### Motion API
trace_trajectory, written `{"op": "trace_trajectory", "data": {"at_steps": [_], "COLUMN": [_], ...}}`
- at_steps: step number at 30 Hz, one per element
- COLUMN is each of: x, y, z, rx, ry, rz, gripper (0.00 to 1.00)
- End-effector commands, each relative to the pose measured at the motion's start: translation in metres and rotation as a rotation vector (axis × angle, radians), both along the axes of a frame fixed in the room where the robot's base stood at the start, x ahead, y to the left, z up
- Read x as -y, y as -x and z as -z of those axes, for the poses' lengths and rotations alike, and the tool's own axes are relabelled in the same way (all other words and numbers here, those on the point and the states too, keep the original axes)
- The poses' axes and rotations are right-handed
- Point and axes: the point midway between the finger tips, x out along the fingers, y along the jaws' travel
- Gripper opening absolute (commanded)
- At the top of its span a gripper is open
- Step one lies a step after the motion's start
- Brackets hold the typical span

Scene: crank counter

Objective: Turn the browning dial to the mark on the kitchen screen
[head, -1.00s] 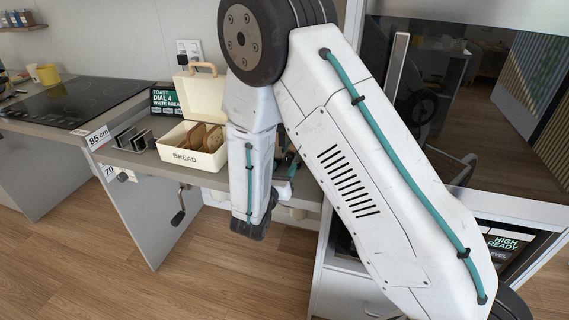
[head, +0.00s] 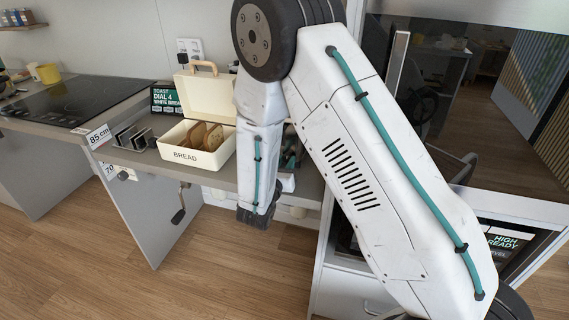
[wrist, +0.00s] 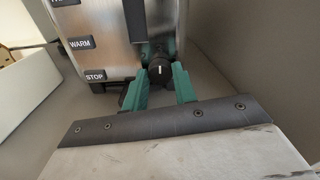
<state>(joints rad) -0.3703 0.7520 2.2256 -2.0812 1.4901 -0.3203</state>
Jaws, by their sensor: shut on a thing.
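The browning dial (wrist: 159,68) is a small black knob with a white pointer line, low on the steel front of the toaster (wrist: 108,38). The line points about straight up in the wrist view. My gripper (wrist: 160,74) has its two teal fingers on either side of the dial, shut on it. The kitchen screen (head: 165,98) stands at the back of the counter and reads "TOAST DIAL 4 WHITE BREAD". My arm hides most of the toaster and the dial in the head view.
An open cream bread box (head: 198,155) with slices stands left of my arm. A metal rack (head: 133,138) is beside it. A dark hob (head: 75,98) is further left. A crank handle (head: 179,214) hangs below the counter. Cabinets stand at the right.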

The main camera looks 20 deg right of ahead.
Motion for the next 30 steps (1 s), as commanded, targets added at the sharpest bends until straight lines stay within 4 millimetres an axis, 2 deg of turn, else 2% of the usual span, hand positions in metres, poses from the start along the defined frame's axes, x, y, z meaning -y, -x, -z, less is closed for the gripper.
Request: {"op": "trace_trajectory", "data": {"at_steps": [30], "x": [0.0009], "y": [0.0006], "z": [-0.0001], "rx": [0.418], "ry": [-0.512], "rz": [0.0], "gripper": [0.05]}}
